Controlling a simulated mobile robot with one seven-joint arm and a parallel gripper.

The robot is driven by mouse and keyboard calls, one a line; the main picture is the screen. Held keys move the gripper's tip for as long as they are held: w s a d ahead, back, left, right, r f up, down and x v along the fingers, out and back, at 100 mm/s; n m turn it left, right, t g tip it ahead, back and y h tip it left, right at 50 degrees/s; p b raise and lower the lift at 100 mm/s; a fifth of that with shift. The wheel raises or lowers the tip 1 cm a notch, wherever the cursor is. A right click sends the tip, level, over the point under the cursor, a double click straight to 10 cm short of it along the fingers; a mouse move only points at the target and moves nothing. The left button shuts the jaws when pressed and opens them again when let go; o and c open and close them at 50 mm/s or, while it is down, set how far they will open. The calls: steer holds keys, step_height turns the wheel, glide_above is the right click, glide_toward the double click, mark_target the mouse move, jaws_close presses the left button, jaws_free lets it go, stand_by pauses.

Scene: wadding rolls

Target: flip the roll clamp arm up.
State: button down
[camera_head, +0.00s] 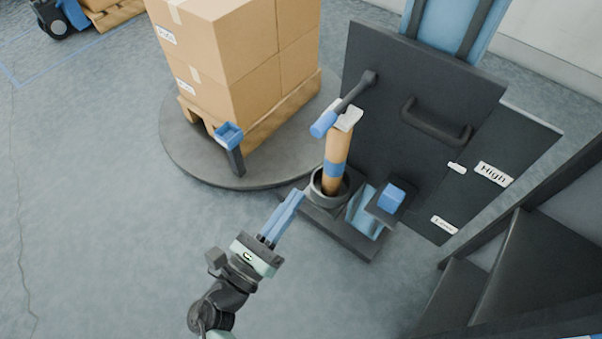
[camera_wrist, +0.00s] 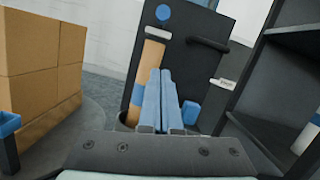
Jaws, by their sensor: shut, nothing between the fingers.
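The roll clamp arm (camera_head: 354,92) is a dark lever on the dark machine panel (camera_head: 420,75). Its blue grip (camera_head: 323,124) points down and left, close to the top of the roll. In the wrist view the grip shows end-on as a blue disc (camera_wrist: 163,12). The tan roll (camera_head: 337,147) with a blue band stands in a dark round cup (camera_head: 318,187); a pale cap (camera_head: 348,118) is at its top. My gripper (camera_head: 297,194) is shut and empty, its blue fingers pointing toward the roll, apart from the grip. In the wrist view the fingers (camera_wrist: 160,74) hide part of the roll.
Stacked boxes (camera_head: 235,50) on a pallet stand on a round turntable (camera_head: 190,155) at left, with a blue-topped post (camera_head: 230,140). A blue block (camera_head: 391,198) sits right of the cup. Dark shelving (camera_head: 500,270) is at right. Open floor lies at lower left.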

mark_target(343, 109)
steer(key=w+d+r+b, duration=0.1)
steer(key=w+d+r, duration=0.2)
steer(key=w+r, duration=0.3)
steer(key=shift+w+d, duration=0.4)
steer(key=shift+w, duration=0.6)
steer(key=shift+r, duration=0.15)
steer(key=r+p, duration=0.1)
steer(key=p, duration=0.1)
steer(key=shift+s+p, duration=0.1)
steer(key=shift+p, duration=0.3)
steer(key=shift+r+g+p, duration=0.1)
steer(key=shift+g+p, duration=0.2)
steer(key=shift+p, duration=0.15)
